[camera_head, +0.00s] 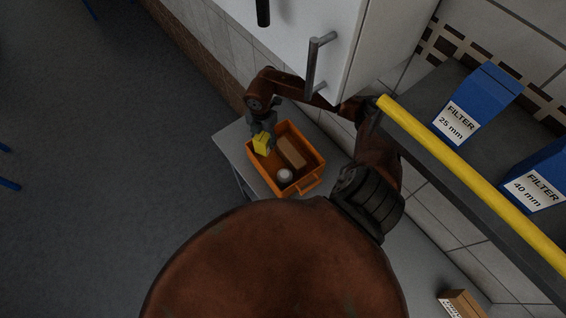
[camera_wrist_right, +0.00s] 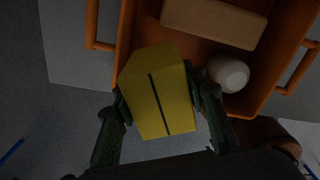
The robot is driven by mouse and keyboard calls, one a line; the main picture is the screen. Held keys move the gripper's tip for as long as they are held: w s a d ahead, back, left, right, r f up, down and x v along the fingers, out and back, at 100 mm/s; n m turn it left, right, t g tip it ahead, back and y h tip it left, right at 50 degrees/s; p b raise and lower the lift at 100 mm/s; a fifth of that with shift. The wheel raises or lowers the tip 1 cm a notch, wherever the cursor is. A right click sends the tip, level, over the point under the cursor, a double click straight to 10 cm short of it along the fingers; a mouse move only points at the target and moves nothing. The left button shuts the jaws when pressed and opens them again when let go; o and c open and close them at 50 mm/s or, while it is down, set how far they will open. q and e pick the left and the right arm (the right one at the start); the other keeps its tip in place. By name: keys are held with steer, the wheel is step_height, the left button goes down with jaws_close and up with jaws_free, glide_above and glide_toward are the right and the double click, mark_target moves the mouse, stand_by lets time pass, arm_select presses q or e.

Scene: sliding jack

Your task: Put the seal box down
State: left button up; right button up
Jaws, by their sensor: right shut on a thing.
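The yellow seal box (camera_head: 263,144) is held by my right gripper (camera_head: 262,133) over the left part of an orange crate (camera_head: 311,183). In the right wrist view the yellow seal box (camera_wrist_right: 158,92) sits between the two dark fingers of my right gripper (camera_wrist_right: 160,105), which is shut on it. The box overlaps the near wall of the orange crate (camera_wrist_right: 123,40) in that view; I cannot tell whether it touches the crate. My left gripper is not in view.
Inside the crate lie a brown block (camera_head: 291,153) and a white round item (camera_head: 284,175). The crate stands on a grey surface (camera_head: 234,149). A yellow-edged shelf (camera_head: 470,190) holds blue filter boxes (camera_head: 478,103) at right. A white cabinet (camera_head: 345,40) hangs above.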

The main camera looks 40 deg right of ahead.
steer(key=m+p, duration=0.1)
steer(key=m, duration=0.4)
steer(key=shift+s, duration=0.2)
steer(key=shift+m, duration=0.4)
step_height(320, 180, down, 9)
steer(key=shift+a+f+p, duration=0.1)
steer(key=shift+f+p, duration=0.1)
steer(key=shift+p, duration=0.95)
steer(key=shift+f, duration=0.25)
steer(key=o, duration=1.3)
steer(key=shift+f, duration=0.15)
